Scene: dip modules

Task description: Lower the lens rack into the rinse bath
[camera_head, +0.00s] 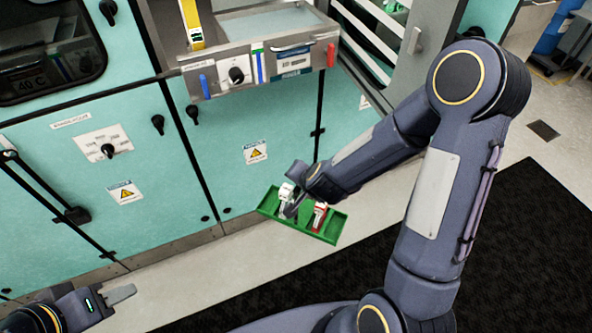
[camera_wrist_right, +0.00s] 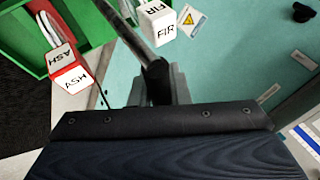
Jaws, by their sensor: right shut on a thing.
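The green rack (camera_head: 330,228), which I take for the lens rack, is a shallow tray with dividers. It carries a white block (camera_wrist_right: 160,24) marked FIR and a red-and-white block (camera_wrist_right: 70,68) marked ASH. My right gripper (camera_head: 291,209) is at the rack, between the two blocks. In the right wrist view a dark bar (camera_wrist_right: 132,30) runs up from the jaws between them; the exact grip is hidden. The rack is in front of the teal cabinets, below the bath. The rinse bath (camera_head: 270,22) is probably the steel basin at the top. My left gripper (camera_head: 122,294) is low at left, apart from everything; its jaw gap is unclear.
A control panel (camera_head: 262,66) with a knob and blue and red end pieces juts out below the basin. A yellow strap (camera_head: 192,24) stands left of it. Teal cabinet doors (camera_head: 160,165) with knobs line the left. A black mat (camera_head: 480,240) covers the floor at right.

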